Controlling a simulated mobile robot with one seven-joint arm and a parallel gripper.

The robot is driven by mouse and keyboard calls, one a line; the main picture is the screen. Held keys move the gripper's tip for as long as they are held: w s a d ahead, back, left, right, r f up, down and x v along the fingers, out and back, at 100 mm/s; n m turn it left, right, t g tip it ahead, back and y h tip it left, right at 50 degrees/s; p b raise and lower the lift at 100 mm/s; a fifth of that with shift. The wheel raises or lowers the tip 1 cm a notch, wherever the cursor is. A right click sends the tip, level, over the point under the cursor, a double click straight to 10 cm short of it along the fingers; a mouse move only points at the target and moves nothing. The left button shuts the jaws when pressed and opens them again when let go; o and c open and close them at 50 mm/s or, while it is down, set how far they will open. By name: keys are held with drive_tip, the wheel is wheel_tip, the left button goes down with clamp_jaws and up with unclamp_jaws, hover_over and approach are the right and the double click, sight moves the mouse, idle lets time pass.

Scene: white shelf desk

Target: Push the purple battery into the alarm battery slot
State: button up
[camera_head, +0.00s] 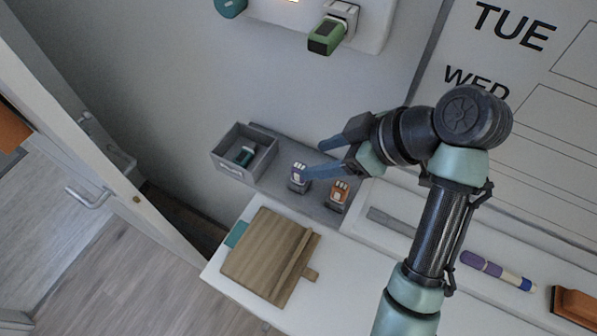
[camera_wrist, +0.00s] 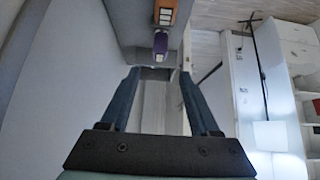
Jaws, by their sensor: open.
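The purple battery (camera_head: 298,171) stands in a grey dock on the narrow ledge, beside an orange battery (camera_head: 339,190). In the wrist view the purple battery (camera_wrist: 160,43) lies ahead, centred between the fingertips, with the orange battery (camera_wrist: 165,12) beyond it. My gripper (camera_head: 313,158) is open and empty, its two blue fingers (camera_wrist: 160,74) apart. In the head view the lower fingertip overlaps the purple battery's edge; I cannot tell whether they touch. A white wall unit (camera_head: 372,22) at the top has a green battery (camera_head: 326,36) sticking out; its slot interior is hidden.
A grey bin (camera_head: 222,158) holding a teal battery (camera_head: 245,155) sits left on the ledge. A wooden board (camera_head: 262,250) lies on the white desk (camera_head: 345,290) below. A marker (camera_head: 495,271) and an eraser (camera_head: 575,305) lie to the right.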

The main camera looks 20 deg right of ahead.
sight(296, 165)
drive_tip(key=b+x, duration=0.2)
drive_tip(key=x, duration=0.3)
drive_tip(key=shift+w+a+f, duration=0.1)
drive_tip(key=shift+w+f, duration=0.1)
drive_tip(key=shift+f, duration=0.1)
drive_tip(key=shift+s+d+f+p+x, duration=0.1)
drive_tip(key=shift+p+x, duration=0.25)
drive_tip(key=shift+x, duration=0.5)
drive_tip(key=shift+s+d+f+p+x, duration=0.1)
drive_tip(key=shift+p+x, duration=0.3)
drive_tip(key=shift+x, duration=0.5)
drive_tip(key=shift+s+d+f+p+x, duration=0.1)
drive_tip(key=shift+p+x, duration=0.25)
drive_tip(key=shift+x, duration=0.5)
clamp_jaws()
